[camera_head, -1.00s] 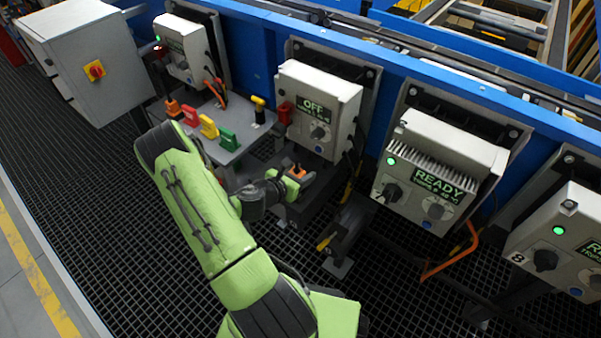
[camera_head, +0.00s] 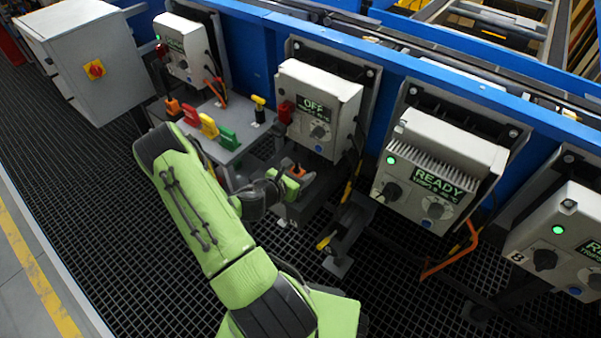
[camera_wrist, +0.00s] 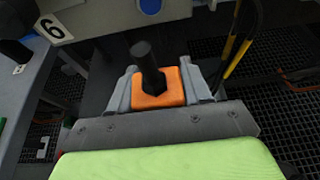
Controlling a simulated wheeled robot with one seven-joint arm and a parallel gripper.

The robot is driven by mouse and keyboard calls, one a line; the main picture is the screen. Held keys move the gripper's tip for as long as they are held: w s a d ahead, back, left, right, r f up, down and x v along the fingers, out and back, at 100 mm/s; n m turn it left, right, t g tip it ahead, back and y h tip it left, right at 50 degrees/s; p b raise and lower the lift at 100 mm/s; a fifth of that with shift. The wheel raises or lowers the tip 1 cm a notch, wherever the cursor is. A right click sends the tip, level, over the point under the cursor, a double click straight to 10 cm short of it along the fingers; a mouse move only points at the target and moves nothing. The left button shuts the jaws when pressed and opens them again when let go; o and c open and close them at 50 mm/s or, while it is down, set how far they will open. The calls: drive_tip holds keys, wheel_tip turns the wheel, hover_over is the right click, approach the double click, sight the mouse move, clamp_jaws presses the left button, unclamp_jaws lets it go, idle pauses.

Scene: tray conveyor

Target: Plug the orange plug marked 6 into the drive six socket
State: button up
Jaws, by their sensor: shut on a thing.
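My gripper (camera_wrist: 160,90) is shut on the orange plug (camera_wrist: 171,92), which shows between the two grey fingers in the wrist view with a black stem or cable end rising from it. In the head view the orange plug (camera_head: 297,170) shows at my gripper (camera_head: 296,178), just below the drive box reading OFF (camera_head: 308,104). The box's underside is close to the plug. A label 6 (camera_wrist: 52,28) is on the box corner in the wrist view. The socket itself is hidden, and I cannot tell whether the plug touches it.
A grey shelf (camera_head: 240,143) to the left holds red, yellow and green pieces and a yellow-black handle (camera_head: 259,108). Drive boxes reading READY (camera_head: 440,175) stand to the right. Yellow and black cables (camera_wrist: 238,48) hang right of the plug.

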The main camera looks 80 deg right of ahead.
drive_tip(key=shift+f+b, duration=0.85)
drive_tip(key=shift+f, duration=0.55)
drive_tip(key=o, duration=1.2)
drive_tip(key=p+v, duration=0.5)
drive_tip(key=v, duration=1)
drive_tip(key=shift+a+r+p, duration=0.25)
drive_tip(key=shift+a+p, duration=0.05)
drive_tip(key=shift+w, duration=0.1)
